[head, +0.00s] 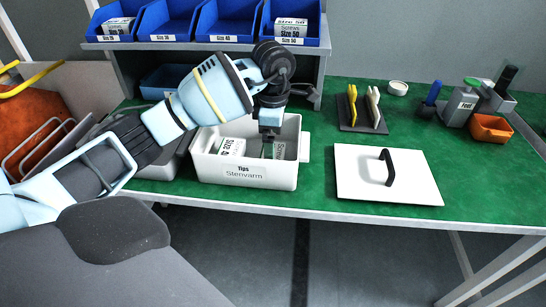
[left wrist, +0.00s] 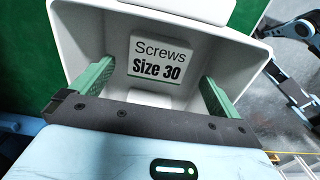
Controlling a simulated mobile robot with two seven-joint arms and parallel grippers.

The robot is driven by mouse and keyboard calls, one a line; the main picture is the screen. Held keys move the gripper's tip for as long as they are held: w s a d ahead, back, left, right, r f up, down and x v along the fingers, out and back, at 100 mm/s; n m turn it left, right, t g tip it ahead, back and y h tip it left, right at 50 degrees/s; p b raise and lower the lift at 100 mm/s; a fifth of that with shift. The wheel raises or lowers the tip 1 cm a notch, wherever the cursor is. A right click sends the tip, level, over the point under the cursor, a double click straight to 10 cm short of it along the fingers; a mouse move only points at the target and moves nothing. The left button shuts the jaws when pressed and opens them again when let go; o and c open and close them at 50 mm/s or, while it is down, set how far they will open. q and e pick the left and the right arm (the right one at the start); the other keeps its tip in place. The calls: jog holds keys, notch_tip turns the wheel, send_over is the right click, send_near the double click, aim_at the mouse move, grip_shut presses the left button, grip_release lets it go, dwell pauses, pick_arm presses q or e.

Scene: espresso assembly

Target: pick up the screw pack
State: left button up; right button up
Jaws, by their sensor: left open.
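A white screw pack (left wrist: 158,57) labelled "Screws Size 30" lies in a white bin; in the left wrist view it sits between and beyond my green fingertips. In the head view a pack (head: 279,150) with "Screws" lettering is partly hidden by my left gripper (head: 267,148), which reaches down into the bin (head: 245,174) marked "Tips Stenvarm". The left gripper also shows in the left wrist view (left wrist: 156,80), with its fingers spread and nothing held. Another pack (head: 232,147), marked "Size 4" with the rest unclear, lies at the bin's left. My right gripper is not seen.
Blue shelf bins (head: 168,20) stand behind, one holding a "Size 50" pack (head: 291,27). A white lid (head: 388,175) with a black handle lies right of the bin. A dark holder (head: 362,115) and orange tray (head: 491,128) stand farther right. Green table is clear between them.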

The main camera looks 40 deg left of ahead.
pick_arm(q)
notch_tip(320, 180, down, 5)
jog(key=shift+a+f, duration=0.1)
dwell(0.3)
jog(key=shift+w, duration=0.1)
jog(key=c, duration=1.1)
